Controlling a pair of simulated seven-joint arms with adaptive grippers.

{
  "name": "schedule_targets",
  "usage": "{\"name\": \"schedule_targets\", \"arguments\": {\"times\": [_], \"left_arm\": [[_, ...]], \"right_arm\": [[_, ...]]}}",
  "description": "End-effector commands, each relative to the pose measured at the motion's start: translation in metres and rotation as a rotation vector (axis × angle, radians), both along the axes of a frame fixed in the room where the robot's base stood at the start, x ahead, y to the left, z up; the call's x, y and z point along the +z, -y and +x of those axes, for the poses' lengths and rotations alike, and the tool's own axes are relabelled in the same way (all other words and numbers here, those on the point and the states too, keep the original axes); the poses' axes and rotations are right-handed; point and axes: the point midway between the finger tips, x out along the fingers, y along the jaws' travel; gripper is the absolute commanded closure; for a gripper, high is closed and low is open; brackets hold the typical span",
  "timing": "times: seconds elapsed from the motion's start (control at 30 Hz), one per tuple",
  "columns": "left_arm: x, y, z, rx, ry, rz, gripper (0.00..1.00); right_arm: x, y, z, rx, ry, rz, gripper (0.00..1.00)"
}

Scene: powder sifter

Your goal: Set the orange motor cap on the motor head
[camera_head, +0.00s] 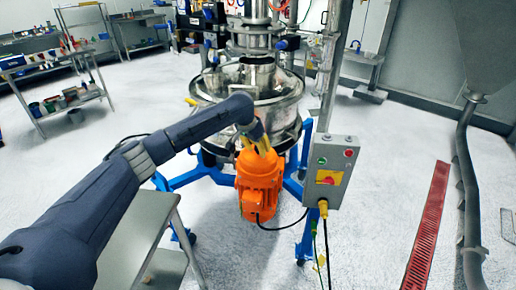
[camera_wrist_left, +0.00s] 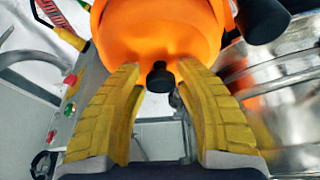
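The orange motor (camera_head: 259,183) hangs upright at the front of the steel sifter. I cannot make out the motor cap as a separate part from the motor head. My left gripper (camera_head: 257,139) is at the top of the orange body. In the left wrist view, my two yellow fingers (camera_wrist_left: 159,70) stand apart, with their tips at the edge of a rounded orange part (camera_wrist_left: 160,32). A small black knob (camera_wrist_left: 160,78) shows between the fingers with a gap on both sides. Contact with the orange surface is unclear. My right gripper is not in view.
A grey control box (camera_head: 330,172) on a pole stands just right of the motor. The steel sifter (camera_head: 265,82) is behind it, on a blue wheeled frame (camera_head: 183,180). A grey table (camera_head: 140,240) is at lower left.

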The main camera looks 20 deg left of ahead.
Motion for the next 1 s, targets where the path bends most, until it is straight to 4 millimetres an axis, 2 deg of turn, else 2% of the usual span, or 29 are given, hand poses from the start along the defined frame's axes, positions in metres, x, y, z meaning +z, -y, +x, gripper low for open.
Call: {"name": "schedule_targets", "arguments": {"times": [0.27, 0.43, 1.0], "left_arm": [[0.001, 0.0, 0.0, 0.0, 0.0, 0.0, 0.59], [0.01, 0.0, 0.001, 0.0, 0.003, 0.0, 0.59], [0.098, -0.014, -0.031, -0.001, 0.003, 0.0, 0.59]], "right_arm": [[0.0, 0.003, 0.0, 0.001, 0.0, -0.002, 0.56], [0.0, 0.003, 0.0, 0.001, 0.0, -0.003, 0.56], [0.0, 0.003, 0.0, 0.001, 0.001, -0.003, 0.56]]}}
